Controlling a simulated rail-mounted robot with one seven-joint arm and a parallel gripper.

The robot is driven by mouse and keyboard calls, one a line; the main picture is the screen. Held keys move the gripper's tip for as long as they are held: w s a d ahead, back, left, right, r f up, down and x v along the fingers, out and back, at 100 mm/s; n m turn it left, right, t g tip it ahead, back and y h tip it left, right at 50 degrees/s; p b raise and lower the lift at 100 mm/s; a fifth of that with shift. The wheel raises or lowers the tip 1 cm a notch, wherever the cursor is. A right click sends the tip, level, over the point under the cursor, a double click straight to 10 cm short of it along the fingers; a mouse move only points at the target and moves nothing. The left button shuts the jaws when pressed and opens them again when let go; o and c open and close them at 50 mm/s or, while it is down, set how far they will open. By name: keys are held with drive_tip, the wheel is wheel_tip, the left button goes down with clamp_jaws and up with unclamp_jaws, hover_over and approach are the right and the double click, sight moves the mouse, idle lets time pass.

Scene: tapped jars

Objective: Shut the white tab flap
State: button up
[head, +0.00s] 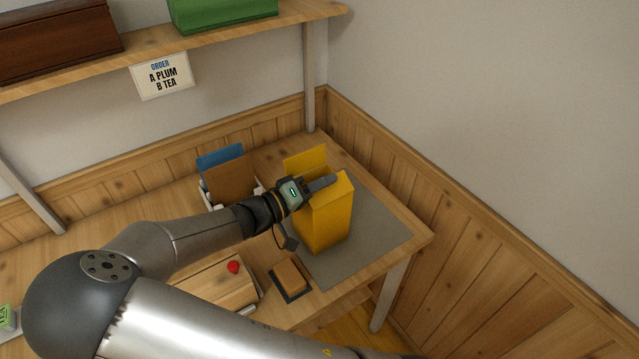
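A tall yellow box (328,222) stands on the grey mat. A yellow panel (306,158) stands up at its back left, and I cannot tell if it is the box's open flap. My gripper (322,183) reaches in from the left at the box's top edge. Its fingers look close together, but their state and any contact are unclear. No flap with a white tab can be clearly made out. Small white parts (258,189) show beside a brown panel (231,180) behind my wrist, partly hidden by it.
A blue panel (220,157) stands behind the brown one. The grey mat (378,232) is bare right of the box. A brown block on a dark base (290,277) and a red knob (233,267) lie nearer. A shelf (215,36) and an order sign (164,76) are above.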

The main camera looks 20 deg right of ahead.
drive_tip(key=b+v, duration=0.3)
drive_tip(key=v, duration=1.4)
drive_tip(key=shift+a, duration=0.2)
drive_tip(key=shift+s+r, duration=0.1)
drive_tip(key=shift+c, duration=0.3)
